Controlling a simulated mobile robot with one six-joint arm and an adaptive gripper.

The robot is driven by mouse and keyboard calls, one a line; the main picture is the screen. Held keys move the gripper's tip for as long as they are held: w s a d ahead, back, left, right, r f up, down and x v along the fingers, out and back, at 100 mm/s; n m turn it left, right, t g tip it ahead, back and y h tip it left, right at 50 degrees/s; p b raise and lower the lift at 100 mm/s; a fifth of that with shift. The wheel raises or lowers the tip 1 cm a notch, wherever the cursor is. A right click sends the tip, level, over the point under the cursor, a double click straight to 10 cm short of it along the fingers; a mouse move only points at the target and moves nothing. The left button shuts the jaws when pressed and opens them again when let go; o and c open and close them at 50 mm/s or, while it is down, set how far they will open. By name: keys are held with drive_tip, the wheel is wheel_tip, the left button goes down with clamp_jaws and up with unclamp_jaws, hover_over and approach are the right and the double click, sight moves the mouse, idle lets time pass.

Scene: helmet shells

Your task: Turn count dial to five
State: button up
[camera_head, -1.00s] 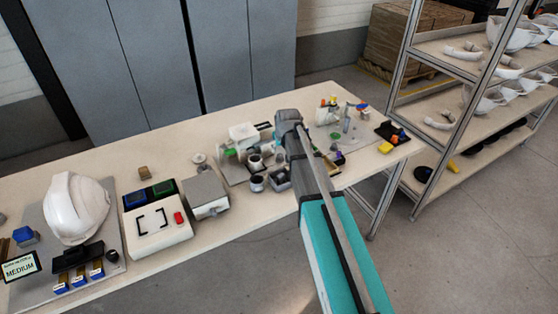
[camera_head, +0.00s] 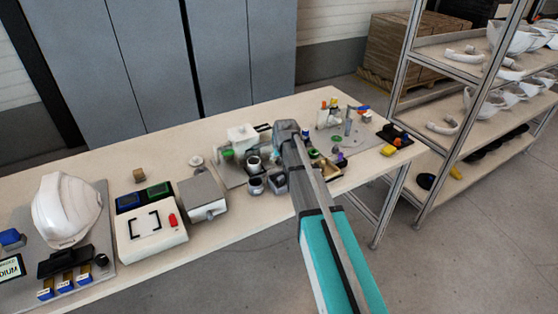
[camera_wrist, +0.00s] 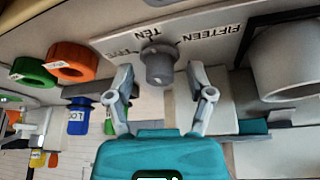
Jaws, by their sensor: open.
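In the wrist view, the grey count dial (camera_wrist: 159,68) stands out from a pale panel (camera_wrist: 105,42) with the upside-down words TEN and FIFTEEN and a partly hidden shorter word to the left, seemingly FIVE. I cannot tell which word the dial points to. My gripper (camera_wrist: 160,78) is open, with one finger on each side of the dial in the picture. Gaps show between the fingers and the dial, and nothing is held. In the head view, my arm (camera_head: 290,135) reaches over the table and hides the fingertips and the dial.
Orange (camera_wrist: 73,62) and green (camera_wrist: 33,71) rings lie left of the dial in the wrist view. A large grey cup (camera_wrist: 287,65) is close on the right. In the head view, small parts crowd the table around my arm, and a white helmet (camera_head: 66,208) stands at left.

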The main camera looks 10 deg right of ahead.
drive_tip(key=shift+c, duration=0.2)
clamp_jaws()
drive_tip(key=shift+a, duration=0.2)
drive_tip(key=shift+d, duration=0.1)
